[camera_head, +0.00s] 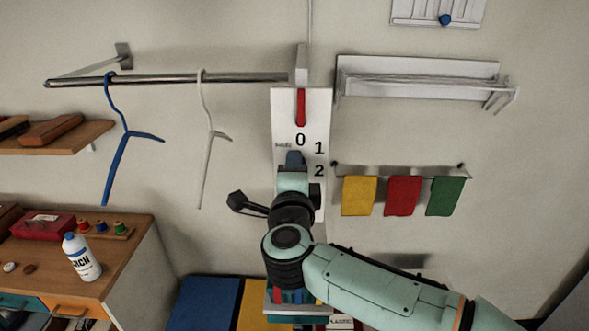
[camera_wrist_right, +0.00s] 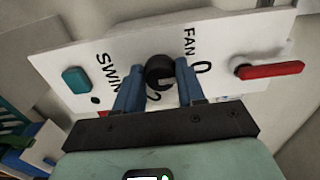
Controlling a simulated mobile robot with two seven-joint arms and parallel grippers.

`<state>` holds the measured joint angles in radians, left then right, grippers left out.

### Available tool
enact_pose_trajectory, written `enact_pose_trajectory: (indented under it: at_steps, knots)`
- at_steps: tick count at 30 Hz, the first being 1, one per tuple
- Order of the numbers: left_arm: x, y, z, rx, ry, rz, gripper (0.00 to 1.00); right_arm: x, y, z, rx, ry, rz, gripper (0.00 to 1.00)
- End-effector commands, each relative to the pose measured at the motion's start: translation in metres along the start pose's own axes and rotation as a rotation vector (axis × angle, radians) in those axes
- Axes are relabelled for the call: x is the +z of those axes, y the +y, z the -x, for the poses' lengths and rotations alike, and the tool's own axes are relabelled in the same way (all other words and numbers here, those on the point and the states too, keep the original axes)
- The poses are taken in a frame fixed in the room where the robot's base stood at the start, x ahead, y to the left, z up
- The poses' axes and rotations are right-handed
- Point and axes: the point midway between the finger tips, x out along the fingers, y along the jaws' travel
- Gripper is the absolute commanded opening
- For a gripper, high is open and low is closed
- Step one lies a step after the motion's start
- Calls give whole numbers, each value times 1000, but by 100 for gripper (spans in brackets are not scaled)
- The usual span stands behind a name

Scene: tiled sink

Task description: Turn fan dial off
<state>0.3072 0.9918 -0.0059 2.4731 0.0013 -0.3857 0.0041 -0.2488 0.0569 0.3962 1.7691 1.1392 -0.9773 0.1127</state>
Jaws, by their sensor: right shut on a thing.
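The white fan panel (camera_head: 286,118) hangs on the wall in the head view, with the numbers 0, 1 and 2 on it. My right gripper (camera_head: 294,159) is in front of it and hides the dial there. In the right wrist view the black round fan dial (camera_wrist_right: 159,72) sits between the two blue fingers of my right gripper (camera_wrist_right: 160,78), near the words FAN and SWING. The fingers are closed on the dial's sides. The dial's pointer direction is not clear. My left gripper is not in view.
A red lever (camera_head: 301,108) is at the panel's top, and a teal button (camera_wrist_right: 76,80) is at its other end. A rail with hangers (camera_head: 180,80) is to the left. A rack (camera_head: 420,80) and coloured cloths (camera_head: 403,195) are to the right.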

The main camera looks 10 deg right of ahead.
Motion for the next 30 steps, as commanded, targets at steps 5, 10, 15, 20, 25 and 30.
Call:
enact_pose_trajectory:
  at_steps: [5,10,15,20,25,30]
  knots:
    - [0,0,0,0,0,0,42,0,0,0,-2,0,3,8]
    - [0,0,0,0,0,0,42,0,0,0,-2,0,2,52]
    - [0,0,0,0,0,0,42,0,0,0,-1,0,1,63]
    - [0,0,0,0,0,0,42,0,0,1,-1,0,1,63]
    - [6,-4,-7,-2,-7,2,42,1,1,15,-1,-3,-1,63]
    - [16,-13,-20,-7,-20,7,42,0,3,51,-2,-3,-1,63]
